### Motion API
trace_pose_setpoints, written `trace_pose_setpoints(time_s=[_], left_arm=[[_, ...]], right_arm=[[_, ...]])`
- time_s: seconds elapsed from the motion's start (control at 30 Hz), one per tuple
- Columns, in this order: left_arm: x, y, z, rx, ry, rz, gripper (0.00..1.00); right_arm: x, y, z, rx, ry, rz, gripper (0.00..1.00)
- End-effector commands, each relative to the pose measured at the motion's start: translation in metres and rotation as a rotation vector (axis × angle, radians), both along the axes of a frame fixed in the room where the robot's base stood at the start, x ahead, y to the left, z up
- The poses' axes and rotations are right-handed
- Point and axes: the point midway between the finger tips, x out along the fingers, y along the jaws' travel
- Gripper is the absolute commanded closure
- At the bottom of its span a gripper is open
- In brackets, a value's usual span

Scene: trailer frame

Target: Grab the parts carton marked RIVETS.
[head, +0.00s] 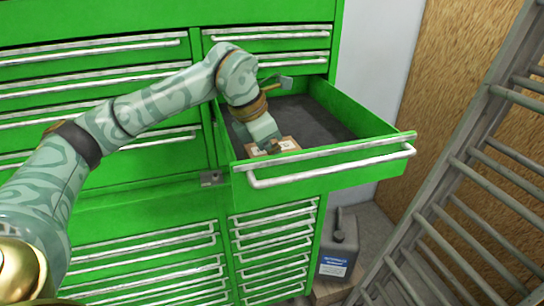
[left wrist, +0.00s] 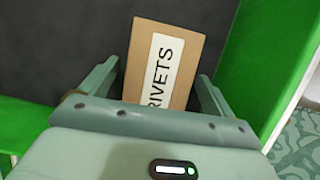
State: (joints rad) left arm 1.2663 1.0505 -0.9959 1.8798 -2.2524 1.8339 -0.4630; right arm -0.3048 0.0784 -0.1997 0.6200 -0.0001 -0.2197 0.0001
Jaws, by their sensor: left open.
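The carton marked RIVETS (left wrist: 185,45) is a brown box with a white label, lying on the dark drawer floor. In the left wrist view it lies between the two fingers of my left gripper (left wrist: 160,90), which is open around it. In the head view my left gripper (head: 268,145) reaches down into the open drawer, and part of the carton (head: 286,144) shows near the drawer's front wall. The gripper hides the rest. I cannot tell whether the fingers touch the carton. My right gripper is not in view.
The open drawer (head: 370,148) of a green cabinet (head: 150,205) has raised walls around the gripper and a silver front handle. A hammer-like tool (head: 283,82) shows at the drawer's back. A ladder (head: 455,170) leans at right; a grey jug (head: 339,245) stands below.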

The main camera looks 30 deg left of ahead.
Motion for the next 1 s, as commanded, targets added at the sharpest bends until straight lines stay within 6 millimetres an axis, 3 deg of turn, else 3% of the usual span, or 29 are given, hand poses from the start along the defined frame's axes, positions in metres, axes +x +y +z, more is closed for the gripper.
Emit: trace_pose_setpoints(time_s=[0.1, 0.37, 0.83, 0.87, 1.0], left_arm=[[0.000, 0.000, 0.000, 0.000, 0.000, 0.000, 0.11], [0.000, 0.000, -0.001, 0.000, 0.000, -0.001, 0.11], [0.000, 0.000, -0.005, 0.000, 0.000, -0.001, 0.11], [0.000, 0.000, -0.005, 0.000, 0.000, -0.001, 0.14], [-0.001, 0.000, -0.004, 0.000, 0.000, -0.001, 0.53]], right_arm=[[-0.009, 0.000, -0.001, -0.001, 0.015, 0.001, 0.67], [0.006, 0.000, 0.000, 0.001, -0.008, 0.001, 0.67], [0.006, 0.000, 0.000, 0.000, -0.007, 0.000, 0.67], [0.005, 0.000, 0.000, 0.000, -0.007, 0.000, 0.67], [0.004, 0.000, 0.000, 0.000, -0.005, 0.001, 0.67]])
